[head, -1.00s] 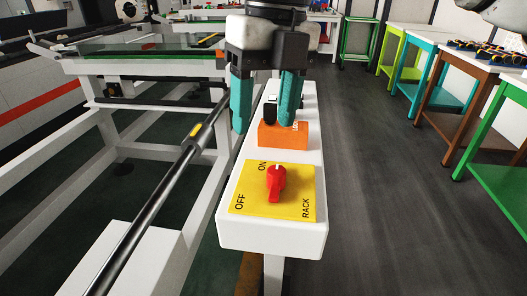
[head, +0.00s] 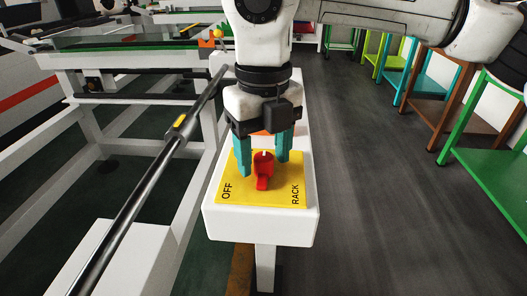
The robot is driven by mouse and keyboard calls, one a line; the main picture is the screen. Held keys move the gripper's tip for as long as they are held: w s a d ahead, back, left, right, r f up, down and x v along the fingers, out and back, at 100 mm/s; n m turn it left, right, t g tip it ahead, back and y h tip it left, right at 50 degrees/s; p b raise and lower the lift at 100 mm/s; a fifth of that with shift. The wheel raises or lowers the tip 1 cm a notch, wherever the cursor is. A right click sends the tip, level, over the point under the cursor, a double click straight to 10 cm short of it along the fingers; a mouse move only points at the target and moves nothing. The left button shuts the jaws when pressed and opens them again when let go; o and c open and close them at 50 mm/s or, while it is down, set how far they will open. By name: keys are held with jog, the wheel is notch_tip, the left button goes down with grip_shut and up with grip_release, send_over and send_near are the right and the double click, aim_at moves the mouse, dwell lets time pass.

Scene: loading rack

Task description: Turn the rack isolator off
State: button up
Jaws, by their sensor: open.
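The rack isolator is a red rotary knob (head: 263,172) on a yellow plate (head: 243,193) marked OFF and RACK, at the near end of a white beam (head: 261,224). The ON mark is hidden behind my gripper. My gripper (head: 263,165) points down over the plate with its teal fingers spread. One finger is to the left of the knob and one to the right, with gaps seen on both sides. The knob's pale pointer mark faces away from me, toward the hidden ON side. I cannot tell how far the fingertips are above the plate.
An orange block (head: 262,132) behind my gripper is mostly hidden. Coloured workbenches, including a green one (head: 492,152), line the right. The grey floor between is clear.

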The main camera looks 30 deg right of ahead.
jog(key=c, duration=1)
jog(key=shift+c, duration=0.2)
jog(key=n, duration=0.4)
jog(key=shift+n, duration=0.4)
jog(key=n+p, duration=0.1)
jog(key=n, duration=0.3)
jog(key=shift+n, duration=0.3)
jog(key=n, duration=0.4)
jog(key=shift+p, duration=0.3)
jog(key=shift+n, duration=2.1)
